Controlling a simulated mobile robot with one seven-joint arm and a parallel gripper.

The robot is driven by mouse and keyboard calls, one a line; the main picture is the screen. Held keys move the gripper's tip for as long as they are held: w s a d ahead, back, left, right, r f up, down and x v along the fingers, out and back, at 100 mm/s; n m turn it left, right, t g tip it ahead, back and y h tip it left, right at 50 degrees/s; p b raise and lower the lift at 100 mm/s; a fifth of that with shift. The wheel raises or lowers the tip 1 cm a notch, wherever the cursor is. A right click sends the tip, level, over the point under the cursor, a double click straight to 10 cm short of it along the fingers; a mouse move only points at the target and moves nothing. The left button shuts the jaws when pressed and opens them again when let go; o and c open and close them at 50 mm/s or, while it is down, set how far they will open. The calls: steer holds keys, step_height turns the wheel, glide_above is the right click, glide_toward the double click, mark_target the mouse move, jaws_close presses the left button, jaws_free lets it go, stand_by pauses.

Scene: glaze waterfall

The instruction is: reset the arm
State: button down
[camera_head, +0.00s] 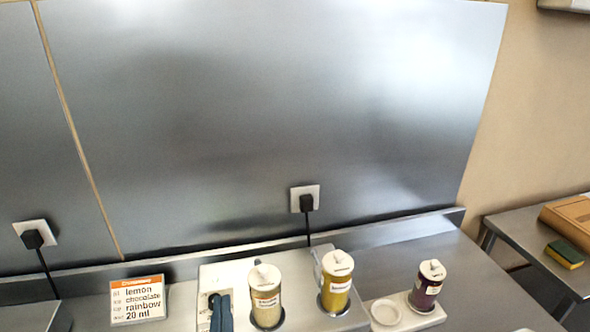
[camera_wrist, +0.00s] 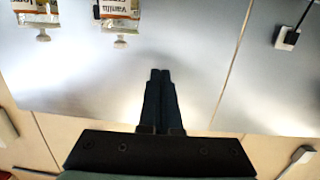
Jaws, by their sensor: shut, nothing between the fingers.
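My gripper (camera_wrist: 160,74) shows in the wrist view with its two dark fingers together, shut and empty. Bare metal wall panel (camera_wrist: 190,50) lies behind the fingers, and nothing touches them. The wrist picture looks upside down. My gripper cannot be made out for sure in the head view.
In the head view, a tan jar (camera_head: 266,296), a yellow jar (camera_head: 337,281) and a purple jar (camera_head: 428,284) stand on the counter. A recipe card (camera_head: 138,301) stands at left. A sponge (camera_head: 564,254) lies at right. Pouches (camera_wrist: 119,14) show in the wrist view.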

steer(key=w+d+r+m+t+h, duration=0.1)
steer(key=d+r+t, duration=0.2)
steer(key=r, duration=0.7)
steer(key=w+d+r+t, duration=0.1)
steer(key=d+r+t, duration=0.1)
steer(key=r, duration=0.8)
steer(key=s+d+r+t+h, duration=0.1)
steer(key=s+d+r+t, duration=0.1)
steer(key=r, duration=0.5)
steer(key=s+d+r+m+t+h, duration=0.1)
steer(key=s+d+r+t, duration=0.1)
steer(key=r, duration=0.5)
steer(key=s+d+r+t+h, duration=0.1)
steer(key=s+d+r+t, duration=0.1)
steer(key=s+r, duration=0.2)
step_height(320, 180, up, 3)
steer(key=shift+s+d+r+m, duration=0.1)
steer(key=shift+s+d+m, duration=0.2)
steer(key=shift+m, duration=0.1)
